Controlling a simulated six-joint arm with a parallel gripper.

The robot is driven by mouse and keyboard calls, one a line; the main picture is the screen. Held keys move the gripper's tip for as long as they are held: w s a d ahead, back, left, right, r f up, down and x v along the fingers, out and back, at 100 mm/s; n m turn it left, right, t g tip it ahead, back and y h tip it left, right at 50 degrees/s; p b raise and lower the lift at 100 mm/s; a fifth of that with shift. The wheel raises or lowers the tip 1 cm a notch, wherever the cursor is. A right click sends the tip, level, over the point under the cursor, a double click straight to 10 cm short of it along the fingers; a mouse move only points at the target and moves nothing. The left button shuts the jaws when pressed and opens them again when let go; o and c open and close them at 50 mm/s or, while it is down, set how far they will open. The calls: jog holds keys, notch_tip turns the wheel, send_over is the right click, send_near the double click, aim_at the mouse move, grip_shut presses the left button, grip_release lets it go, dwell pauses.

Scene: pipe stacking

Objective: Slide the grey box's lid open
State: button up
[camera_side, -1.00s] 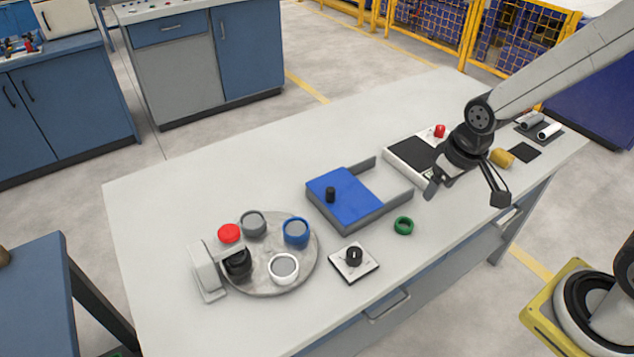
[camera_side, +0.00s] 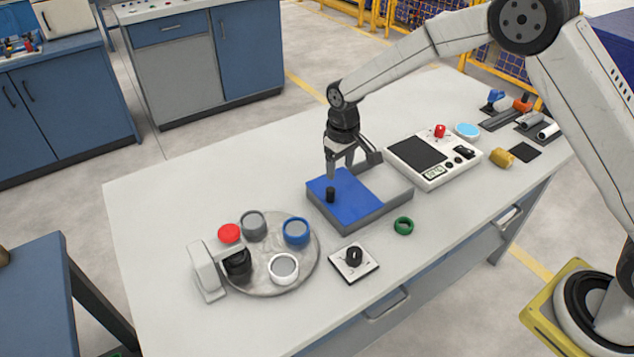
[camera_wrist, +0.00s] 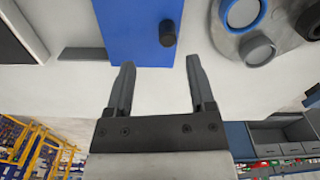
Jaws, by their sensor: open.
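The grey box (camera_side: 375,217) stands in the middle of the table. Its blue lid (camera_side: 352,204) covers the left part, and the right part of the box is open. A black knob (camera_side: 330,194) stands up from the lid near its left edge. My gripper (camera_side: 352,172) is above the back edge of the box, pointing down, open and empty. In the wrist view the blue lid (camera_wrist: 135,25) and its knob (camera_wrist: 167,33) lie ahead of my gripper (camera_wrist: 157,72), with the knob beyond the right finger's side of centre. The fingers are apart from the knob.
A round grey turntable (camera_side: 310,262) with several cups stands left of the box. A black dial on a white plate (camera_side: 362,275) and a green ring (camera_side: 403,225) lie in front. A white device with a dark panel (camera_side: 434,182) stands right of the box.

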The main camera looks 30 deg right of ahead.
aim_at(331, 188)
jog(key=shift+w+a+f, duration=0.6)
jog(key=shift+w+f, duration=0.15)
jog(key=shift+w, duration=0.05)
jog(key=shift+f, duration=3.9)
grip_shut()
jog(key=shift+r, duration=0.1)
